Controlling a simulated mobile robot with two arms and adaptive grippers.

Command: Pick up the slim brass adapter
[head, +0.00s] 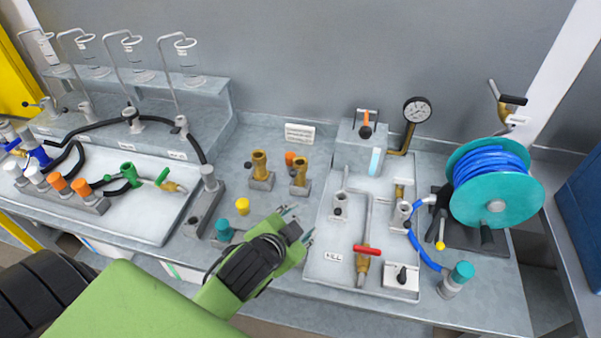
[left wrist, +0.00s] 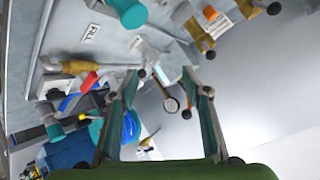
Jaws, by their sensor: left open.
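Two brass adapters stand upright in grey holders on the bench in the head view: one on the left (head: 260,164) and one on the right (head: 299,173). The right one looks a little slimmer, but I cannot be sure which is the slim one. Brass pieces also show at the top of the left wrist view (left wrist: 196,32). My left gripper (head: 297,224) is open and empty, in front of the adapters on the near side and apart from them. It also shows in the left wrist view (left wrist: 158,80). My right gripper is not in view.
An orange cap (head: 289,158) stands behind the adapters, with a label card (head: 299,133) further back. A yellow knob (head: 242,206) is left of my gripper. The fill panel (head: 325,268) with its red-handled valve (head: 367,251) is close on the right. A blue hose reel (head: 495,165) stands beyond.

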